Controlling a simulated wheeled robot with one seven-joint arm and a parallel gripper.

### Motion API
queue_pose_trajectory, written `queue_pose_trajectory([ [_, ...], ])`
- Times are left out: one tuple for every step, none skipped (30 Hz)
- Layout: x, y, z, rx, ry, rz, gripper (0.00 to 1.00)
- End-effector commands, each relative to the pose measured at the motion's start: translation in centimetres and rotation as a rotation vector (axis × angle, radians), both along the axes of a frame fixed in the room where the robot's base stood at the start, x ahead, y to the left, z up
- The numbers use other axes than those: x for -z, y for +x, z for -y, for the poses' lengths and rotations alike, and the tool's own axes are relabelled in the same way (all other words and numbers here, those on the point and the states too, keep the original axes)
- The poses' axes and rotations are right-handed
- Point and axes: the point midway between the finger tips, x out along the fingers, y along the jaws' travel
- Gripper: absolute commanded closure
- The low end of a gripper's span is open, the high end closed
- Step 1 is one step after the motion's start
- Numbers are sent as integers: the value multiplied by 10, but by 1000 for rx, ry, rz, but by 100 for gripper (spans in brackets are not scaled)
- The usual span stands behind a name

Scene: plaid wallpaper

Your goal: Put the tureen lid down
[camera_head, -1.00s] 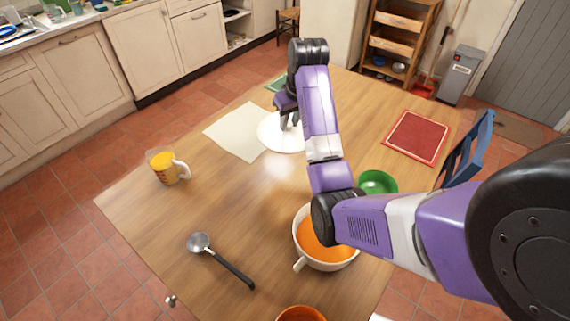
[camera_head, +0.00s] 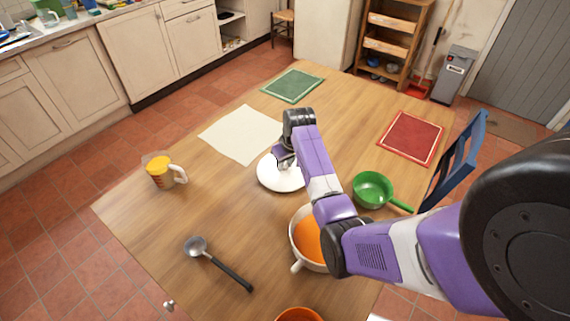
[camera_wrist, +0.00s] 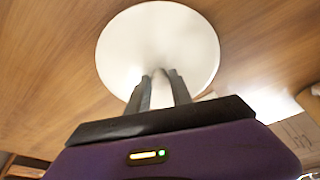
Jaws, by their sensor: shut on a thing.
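I cannot tell whether the lid touches the wood. The white tureen (camera_head: 300,258) holds orange soup and stands uncovered, partly behind my arm.
A cream mat (camera_head: 240,133), a green mat (camera_head: 293,86) and a red mat (camera_head: 411,137) lie bare. A green pan (camera_head: 372,188) stands right of my arm. A ladle (camera_head: 215,262) and a yellow-topped mug (camera_head: 161,172) are on the left. An orange bowl (camera_head: 299,314) is at the near edge.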

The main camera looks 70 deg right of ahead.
Motion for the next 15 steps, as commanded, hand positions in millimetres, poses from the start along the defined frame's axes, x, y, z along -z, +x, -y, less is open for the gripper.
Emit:
queue_pose_trajectory([
  [3,0,0,0,-1,1,100],
  [4,0,0,0,-1,1,100],
  [4,0,0,0,-1,1,100],
  [4,0,0,0,-1,2,100],
  [4,0,0,0,-1,2,100],
  [4,0,0,-1,-1,1,100],
  [4,0,0,-1,-1,1,100],
  [4,0,0,-1,-1,1,100],
  [4,1,0,-1,-1,1,100],
  [4,1,0,-1,-1,1,100],
  [5,1,0,-1,-1,1,100],
  [6,1,0,-1,-1,1,100],
  [7,0,0,-1,-1,1,72],
  [6,0,0,-1,-1,1,66],
  [6,0,0,-1,-1,1,58],
])
